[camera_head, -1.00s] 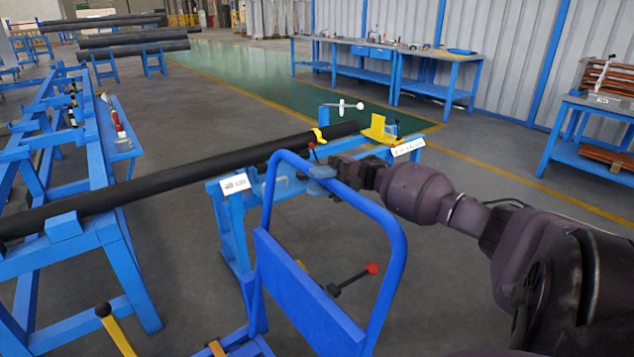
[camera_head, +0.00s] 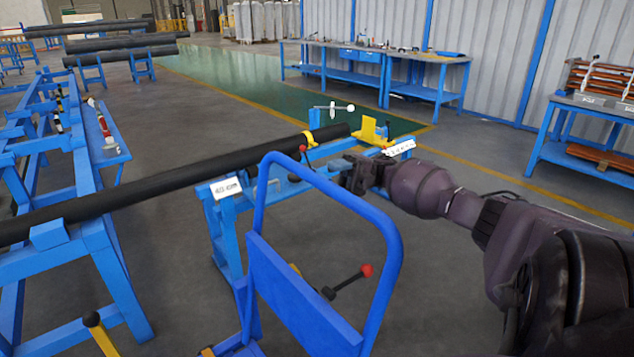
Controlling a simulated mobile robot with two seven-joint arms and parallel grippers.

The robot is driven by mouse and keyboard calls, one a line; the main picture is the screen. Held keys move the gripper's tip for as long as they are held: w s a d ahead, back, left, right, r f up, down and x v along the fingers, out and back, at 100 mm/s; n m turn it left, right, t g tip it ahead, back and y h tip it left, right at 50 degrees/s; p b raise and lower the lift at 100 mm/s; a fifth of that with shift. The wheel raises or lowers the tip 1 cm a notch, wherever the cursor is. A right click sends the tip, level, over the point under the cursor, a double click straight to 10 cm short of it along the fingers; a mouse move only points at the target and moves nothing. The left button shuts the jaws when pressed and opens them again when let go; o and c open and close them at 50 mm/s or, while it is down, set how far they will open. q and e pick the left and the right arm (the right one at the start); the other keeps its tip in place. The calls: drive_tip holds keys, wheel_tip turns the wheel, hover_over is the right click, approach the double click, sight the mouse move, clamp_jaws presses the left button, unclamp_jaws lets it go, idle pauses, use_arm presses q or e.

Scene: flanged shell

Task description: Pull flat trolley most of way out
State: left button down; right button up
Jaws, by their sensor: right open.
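The flat trolley stands at the bottom middle, with a blue tubular push handle (camera_head: 396,235) rising from it and a blue panel (camera_head: 300,300) across its lower part. Only a corner of its deck shows at the bottom edge. My right gripper (camera_head: 352,176) is open, just behind and inside the top right bend of the handle. It appears apart from the bar, though the exact gap is hard to tell. My left gripper is not in view.
A lever with a red knob (camera_head: 366,270) shows through the handle. Workbenches (camera_head: 380,62) line the back.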

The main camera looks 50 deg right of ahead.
drive_tip(key=v, duration=0.4)
drive_tip(key=shift+b, duration=0.3)
idle(0.3)
